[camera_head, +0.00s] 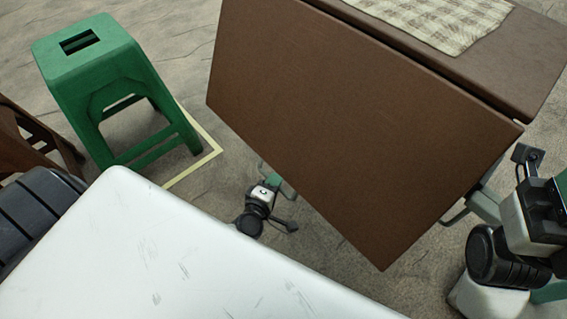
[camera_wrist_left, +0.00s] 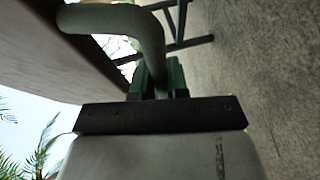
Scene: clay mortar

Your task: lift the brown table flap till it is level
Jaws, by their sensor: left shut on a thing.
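The brown table flap (camera_head: 350,130) slopes down from the brown table top (camera_head: 535,50) in the head view, with a dark gap along their joint. In the left wrist view, the brown surface at the upper left (camera_wrist_left: 45,50) appears to be its underside. My left gripper (camera_head: 272,181) is at the flap's lower left edge, partly hidden by it. In the left wrist view its green fingers (camera_wrist_left: 160,80) are shut on a bent grey-green handle (camera_wrist_left: 115,20). My right gripper (camera_head: 490,200) is beside the flap's right edge, near another grey bar; its fingers are not clear.
A checked cloth (camera_head: 440,18) lies on the table top. A green stool (camera_head: 95,75) stands at left beside a brown wooden piece (camera_head: 30,140). A pale yellow frame (camera_head: 195,170) lies on the floor. Bare floor shows between stool and flap.

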